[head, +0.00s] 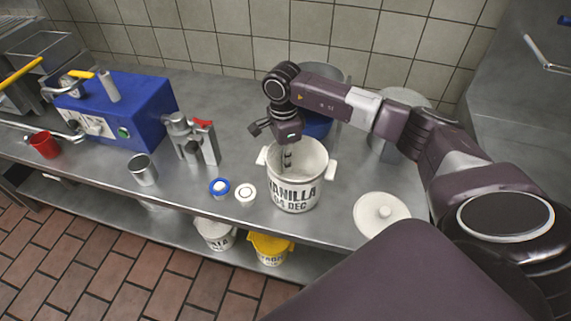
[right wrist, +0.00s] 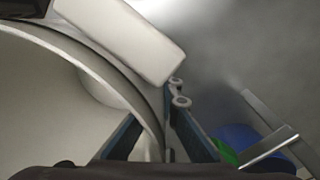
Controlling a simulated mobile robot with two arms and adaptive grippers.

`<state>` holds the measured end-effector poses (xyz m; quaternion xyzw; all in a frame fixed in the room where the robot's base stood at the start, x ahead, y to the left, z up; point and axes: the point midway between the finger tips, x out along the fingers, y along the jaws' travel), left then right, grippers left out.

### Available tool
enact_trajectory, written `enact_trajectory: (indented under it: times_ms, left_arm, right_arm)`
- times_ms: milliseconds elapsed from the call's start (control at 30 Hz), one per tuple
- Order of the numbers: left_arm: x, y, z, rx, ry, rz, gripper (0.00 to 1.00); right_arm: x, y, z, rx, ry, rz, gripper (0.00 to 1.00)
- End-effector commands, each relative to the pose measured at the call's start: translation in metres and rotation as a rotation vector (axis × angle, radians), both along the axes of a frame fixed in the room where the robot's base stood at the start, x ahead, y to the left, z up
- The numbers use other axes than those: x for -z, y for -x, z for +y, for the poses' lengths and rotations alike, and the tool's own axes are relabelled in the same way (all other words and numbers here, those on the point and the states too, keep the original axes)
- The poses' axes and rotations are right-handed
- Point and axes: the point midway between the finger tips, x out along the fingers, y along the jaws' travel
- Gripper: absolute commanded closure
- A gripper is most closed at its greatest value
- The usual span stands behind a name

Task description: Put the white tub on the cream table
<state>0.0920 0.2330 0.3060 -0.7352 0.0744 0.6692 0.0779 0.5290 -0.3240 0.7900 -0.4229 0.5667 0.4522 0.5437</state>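The white tub (head: 318,178), lettered VANILLA 04 DEC, stands upright and open on the steel counter; it has a handle tab on each side. In the right wrist view its wall and rim (right wrist: 125,85) fill the left side. My right gripper (head: 287,160) points down at the tub's rim. In the right wrist view, its fingers (right wrist: 160,145) lie either side of the tub's wall, spread, with a gap showing beside the wall. Contact is not clear. My left gripper is not in view. I cannot make out a cream table.
A white lid (head: 383,212) lies right of the tub. Two small round items (head: 219,188) (head: 245,192) lie to its left. A metal cup (head: 143,170), a metal dispenser (head: 192,138) and a blue machine (head: 120,112) stand further left. A blue container (head: 317,128) is behind the tub.

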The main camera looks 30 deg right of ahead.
Motion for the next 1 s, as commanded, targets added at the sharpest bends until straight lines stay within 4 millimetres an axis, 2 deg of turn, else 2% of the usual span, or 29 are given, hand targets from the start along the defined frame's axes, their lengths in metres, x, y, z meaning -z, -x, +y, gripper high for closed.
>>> enact_trajectory:
  times_ms: [167,200,333,667,767,1000]
  left_arm:
    - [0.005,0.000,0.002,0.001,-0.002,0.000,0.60]
    - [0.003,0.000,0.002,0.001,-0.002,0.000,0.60]
    - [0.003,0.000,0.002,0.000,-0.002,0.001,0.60]
    - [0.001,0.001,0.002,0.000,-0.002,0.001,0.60]
    - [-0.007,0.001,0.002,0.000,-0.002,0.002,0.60]
    - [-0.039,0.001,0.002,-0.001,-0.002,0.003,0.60]
  right_arm:
    - [0.005,0.000,0.000,0.000,0.000,0.000,1.00]
    - [0.004,0.000,0.000,0.000,0.000,0.000,0.93]
    - [0.003,0.000,0.000,0.000,0.000,0.000,0.79]
    - [0.001,0.000,0.000,0.000,0.000,0.000,0.78]
    - [-0.010,-0.001,0.000,0.000,0.000,-0.001,0.78]
    - [-0.062,-0.003,-0.001,0.000,0.000,-0.002,0.78]
